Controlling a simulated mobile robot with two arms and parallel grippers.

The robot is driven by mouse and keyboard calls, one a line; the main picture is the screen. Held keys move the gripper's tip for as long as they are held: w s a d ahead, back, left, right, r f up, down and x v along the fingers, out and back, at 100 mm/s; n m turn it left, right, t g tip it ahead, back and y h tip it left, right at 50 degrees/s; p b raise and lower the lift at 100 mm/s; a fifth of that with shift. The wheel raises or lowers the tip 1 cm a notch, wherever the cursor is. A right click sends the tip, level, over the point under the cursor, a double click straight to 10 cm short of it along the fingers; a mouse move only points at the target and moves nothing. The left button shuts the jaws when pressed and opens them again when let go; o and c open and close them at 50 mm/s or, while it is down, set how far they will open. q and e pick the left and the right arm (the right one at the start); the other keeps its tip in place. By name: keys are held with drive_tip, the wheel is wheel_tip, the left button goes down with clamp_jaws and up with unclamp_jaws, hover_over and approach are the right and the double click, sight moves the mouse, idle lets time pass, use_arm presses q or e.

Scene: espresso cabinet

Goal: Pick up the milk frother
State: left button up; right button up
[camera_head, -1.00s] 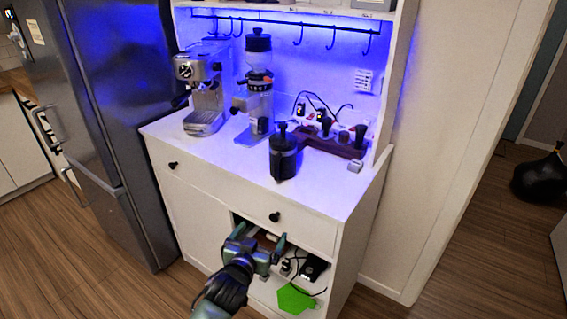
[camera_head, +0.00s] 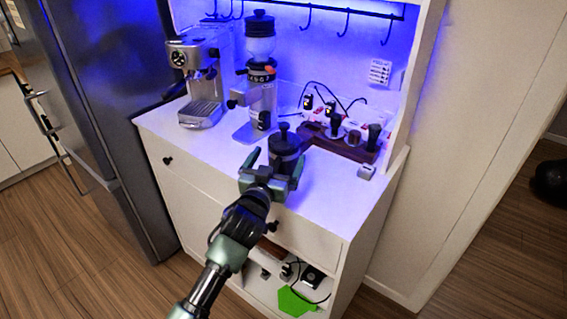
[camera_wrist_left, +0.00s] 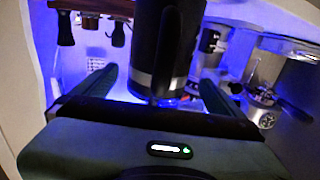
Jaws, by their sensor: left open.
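The milk frother (camera_head: 286,145) is a dark cylinder with a black knobbed lid, upright on the white counter near its front edge. My left gripper (camera_head: 275,164) is open at its near side, one finger to each side of its lower body. In the left wrist view the frother (camera_wrist_left: 167,45) stands between the two spread fingers of the left gripper (camera_wrist_left: 160,88), with a lighter band near one end. I cannot tell whether either finger touches it. The gripper hides the frother's base in the head view. My right gripper is not in view.
Behind stand a silver espresso machine (camera_head: 199,80) and a coffee grinder (camera_head: 261,85). A wooden stand (camera_head: 355,152) with dark-handled tools is to the right, and a small pale box (camera_head: 366,171) lies beside it. Below is an open compartment with a green item (camera_head: 296,302).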

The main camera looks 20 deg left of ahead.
use_arm(q)
drive_tip(key=w, duration=0.3)
drive_tip(key=shift+d, duration=0.1)
drive_tip(key=shift+w+f, duration=0.1)
drive_tip(key=shift+w, duration=0.3)
drive_tip(key=c, duration=2)
drive_tip(key=shift+c, duration=0.8)
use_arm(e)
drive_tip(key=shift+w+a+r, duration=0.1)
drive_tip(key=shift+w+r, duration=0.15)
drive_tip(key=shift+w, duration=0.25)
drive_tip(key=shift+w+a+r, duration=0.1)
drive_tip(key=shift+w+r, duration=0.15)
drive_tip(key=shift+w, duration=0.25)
use_arm(q)
drive_tip(key=shift+r, duration=0.25)
